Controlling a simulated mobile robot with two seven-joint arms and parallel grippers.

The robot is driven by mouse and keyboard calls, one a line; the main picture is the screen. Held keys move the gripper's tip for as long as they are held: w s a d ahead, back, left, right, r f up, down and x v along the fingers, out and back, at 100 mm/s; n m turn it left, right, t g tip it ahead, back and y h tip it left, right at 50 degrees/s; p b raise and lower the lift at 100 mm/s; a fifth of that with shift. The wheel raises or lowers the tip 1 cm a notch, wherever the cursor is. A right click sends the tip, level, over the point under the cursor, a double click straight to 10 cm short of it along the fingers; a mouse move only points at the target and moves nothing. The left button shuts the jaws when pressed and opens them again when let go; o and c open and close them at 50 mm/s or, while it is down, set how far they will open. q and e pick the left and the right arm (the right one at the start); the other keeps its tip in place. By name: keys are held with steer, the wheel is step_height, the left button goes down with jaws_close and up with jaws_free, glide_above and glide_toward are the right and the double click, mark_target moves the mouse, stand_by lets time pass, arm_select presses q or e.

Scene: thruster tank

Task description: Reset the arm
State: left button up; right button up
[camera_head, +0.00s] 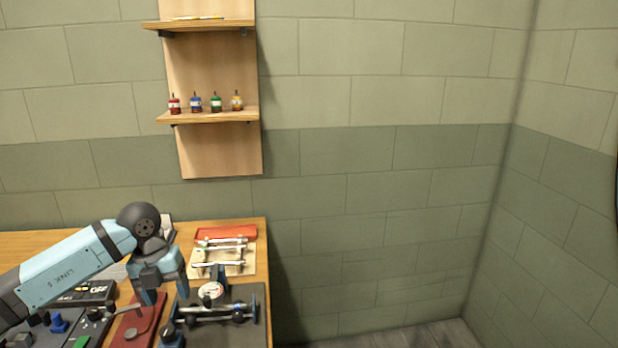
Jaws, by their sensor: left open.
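My left arm comes in from the left with its blue link over the workbench. My left gripper (166,297) hangs at the end of it, pointing down, with its fingers apart and nothing seen between them. It is above the bench, close to a red case (139,322) and left of a round white gauge (211,291). Whether the fingertips touch anything below cannot be told. My right gripper does not show.
The wooden bench (262,232) holds a dark mat with a metal fixture (215,312), a rack of tools (222,258), a red tray (226,233) and control boxes (85,293). A wall shelf (212,116) carries several small coloured bottles. Right of the bench is open floor.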

arm_select(q)
steer(key=s+d+r+n+t+h+p, duration=0.1)
steer(key=s+d+n+t+h+p, duration=0.3)
steer(key=d+h, duration=0.65)
steer(key=s+d+n+t+h+p, duration=0.25)
steer(key=s+d+h, duration=0.5)
steer(key=d, duration=0.55)
steer(key=s+a+f+n+t+y+p, duration=0.2)
steer(key=s+a+f+n+y, duration=0.3)
steer(key=n, duration=0.7)
steer(key=s+a+f+n+t+y+p, duration=0.2)
steer(key=s+a+f+n+y, duration=0.3)
steer(key=s+f+n+y, duration=0.5)
step_height(320, 180, down, 4)
steer(key=shift+n+y, duration=0.8)
steer(key=shift+n, duration=0.05)
steer(key=shift+t, duration=0.35)
